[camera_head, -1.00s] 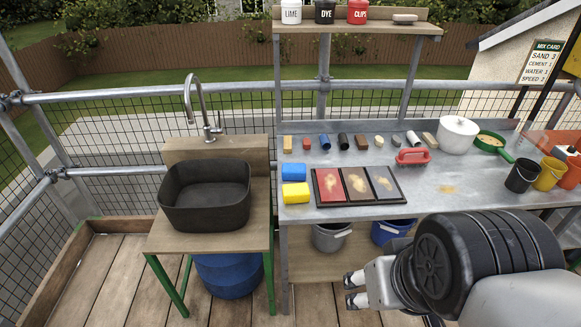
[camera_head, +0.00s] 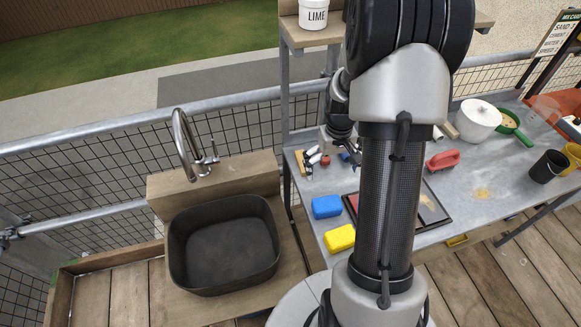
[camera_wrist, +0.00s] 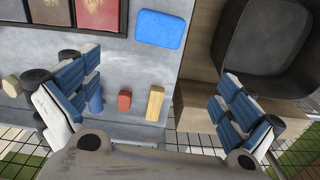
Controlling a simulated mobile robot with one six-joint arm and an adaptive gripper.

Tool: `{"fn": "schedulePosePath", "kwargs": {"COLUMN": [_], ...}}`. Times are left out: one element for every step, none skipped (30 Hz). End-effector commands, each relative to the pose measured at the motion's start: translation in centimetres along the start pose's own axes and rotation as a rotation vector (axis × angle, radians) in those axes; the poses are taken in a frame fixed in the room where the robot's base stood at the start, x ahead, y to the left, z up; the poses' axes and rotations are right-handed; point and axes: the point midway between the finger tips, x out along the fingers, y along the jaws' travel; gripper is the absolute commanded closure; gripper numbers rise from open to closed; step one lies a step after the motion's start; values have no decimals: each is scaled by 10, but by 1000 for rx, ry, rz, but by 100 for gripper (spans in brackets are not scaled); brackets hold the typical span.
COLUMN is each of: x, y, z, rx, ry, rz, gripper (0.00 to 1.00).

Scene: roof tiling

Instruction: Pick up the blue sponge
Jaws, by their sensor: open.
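The blue sponge (camera_head: 326,206) lies on the metal worktop near its left edge, just behind the yellow sponge (camera_head: 340,238). In the wrist view the blue sponge (camera_wrist: 161,30) shows whole at the top centre, beyond the fingertips. My gripper (camera_head: 331,154) is over the back left of the worktop, behind the blue sponge and apart from it. In the wrist view my gripper (camera_wrist: 158,75) is open and empty, its blue-padded fingers spread wide. My arm hides part of the worktop in the head view.
A dark basin (camera_head: 222,246) stands left of the worktop. A tan block (camera_wrist: 155,103) and a red block (camera_wrist: 124,100) lie below the gap between my fingers. A framed colour tray (camera_head: 430,205) lies right of the sponges. A red-handled float (camera_head: 443,160) and white pot (camera_head: 477,119) are farther right.

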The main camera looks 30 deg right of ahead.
Motion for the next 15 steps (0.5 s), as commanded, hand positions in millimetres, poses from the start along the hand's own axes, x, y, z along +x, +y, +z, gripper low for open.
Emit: {"fn": "schedulePosePath", "kwargs": {"x": [5, 8, 13, 18, 23, 30, 37, 44, 53, 60, 67, 76, 82, 88, 97], "y": [4, 4, 5, 5, 5, 5, 4, 4, 4, 4, 4, 4, 4, 4, 4], "z": [1, 1, 1, 1, 1, 1, 2, 2, 2, 2, 2, 2, 2, 2, 3], "rx": [6, 6, 6, 6, 6, 6, 5, 5, 5, 5, 5, 5, 5, 5, 5], "ry": [-7, -8, -9, -11, -11, -11, -12, -13, -12, -13, -12, -12, -12, -11, -12], "rz": [-2, -2, -2, -3, -3, -3, -3, -3, -3, -3, -3, -3, -3, -3, -3], "gripper": [0, 0, 0, 0, 0, 0, 0, 0, 0, 0, 0, 0, 0, 0, 0]}}
